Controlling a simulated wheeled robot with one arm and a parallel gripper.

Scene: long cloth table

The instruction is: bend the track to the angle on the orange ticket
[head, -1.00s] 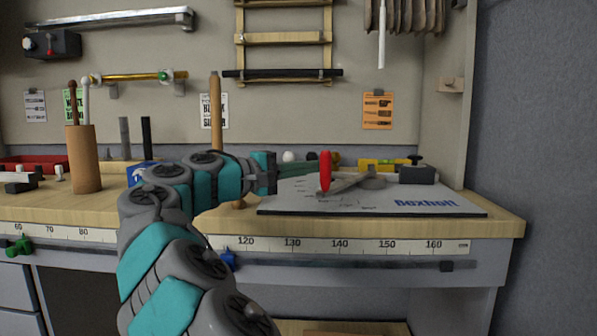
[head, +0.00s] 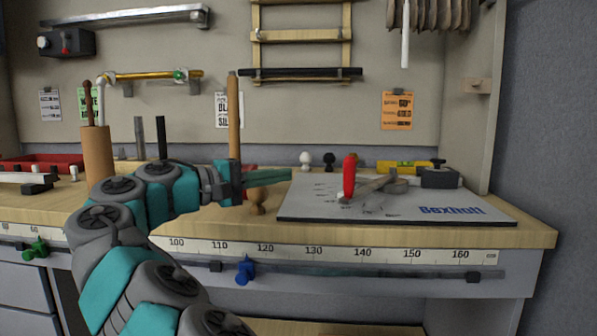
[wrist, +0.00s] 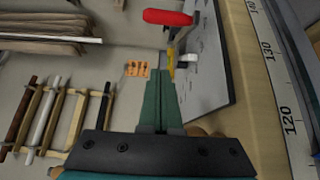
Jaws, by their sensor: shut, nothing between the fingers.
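The orange ticket (head: 397,111) hangs on the back wall at the right; its writing is too small to read. It also shows in the wrist view (wrist: 136,68). The red handle also shows in the wrist view (wrist: 167,17). I cannot single out the track for certain. My gripper (head: 288,175) is shut and empty, left of the red handle and apart from it. Its green fingers (wrist: 160,80) point toward the jig in the wrist view.
A dark block (head: 440,178) sits at the board's right rear. A yellow level (head: 404,167) lies behind it. A wooden rod holder (head: 97,155) stands at the left. A ruler strip (head: 310,251) runs along the table's front edge, with a blue clamp (head: 245,270) below.

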